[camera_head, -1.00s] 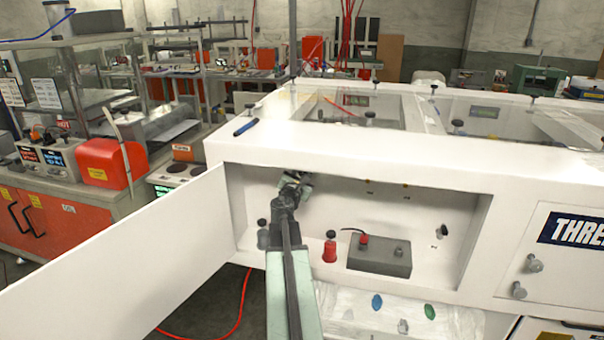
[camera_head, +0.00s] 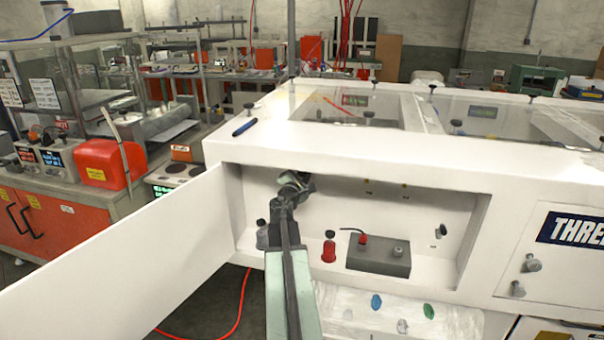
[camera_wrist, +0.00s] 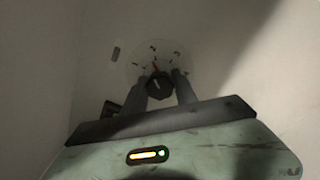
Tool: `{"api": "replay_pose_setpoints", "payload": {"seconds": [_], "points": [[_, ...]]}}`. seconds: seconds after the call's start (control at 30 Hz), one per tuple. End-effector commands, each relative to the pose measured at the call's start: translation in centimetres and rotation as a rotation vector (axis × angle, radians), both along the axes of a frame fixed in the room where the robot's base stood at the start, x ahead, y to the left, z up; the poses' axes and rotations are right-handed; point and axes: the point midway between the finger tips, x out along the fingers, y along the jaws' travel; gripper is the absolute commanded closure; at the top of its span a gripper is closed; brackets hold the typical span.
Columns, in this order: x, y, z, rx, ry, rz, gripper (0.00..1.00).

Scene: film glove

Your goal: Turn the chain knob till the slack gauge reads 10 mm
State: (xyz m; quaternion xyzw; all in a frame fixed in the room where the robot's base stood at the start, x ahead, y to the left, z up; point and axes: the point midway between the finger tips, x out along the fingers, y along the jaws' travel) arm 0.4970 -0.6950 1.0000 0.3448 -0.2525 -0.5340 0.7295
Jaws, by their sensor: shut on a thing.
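A dark round knob (camera_wrist: 157,87) sits at the lower part of a pale round dial (camera_wrist: 146,58) with dark marks and a short red pointer in the wrist view. A light line shows on the knob's face. My gripper (camera_wrist: 160,90) has one finger on each side of the knob and is shut on it. The dial's figures are too small and dim to read. In the head view, my gripper (camera_head: 293,181) reaches into the open white cabinet bay (camera_head: 400,195) against its back wall, and my wrist hides the knob.
An open white door (camera_head: 130,250) stands left of the bay. In the bay are a red bottle-like object (camera_head: 328,250), a dark bottle (camera_head: 262,235) and a grey box (camera_head: 379,258) with a red plug. A blue marker (camera_head: 245,127) lies on top.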

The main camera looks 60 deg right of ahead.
Motion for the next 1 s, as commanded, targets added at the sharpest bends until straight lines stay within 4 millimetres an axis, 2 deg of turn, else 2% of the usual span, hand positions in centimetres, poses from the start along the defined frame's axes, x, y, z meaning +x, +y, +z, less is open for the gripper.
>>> {"api": "replay_pose_setpoints", "payload": {"seconds": [0.7, 1.0], "points": [[-0.06, -0.01, -0.01, 0.205, -0.646, -0.001, 1.00], [-0.10, -0.02, 0.00, 0.276, -0.872, -0.002, 1.00]]}}
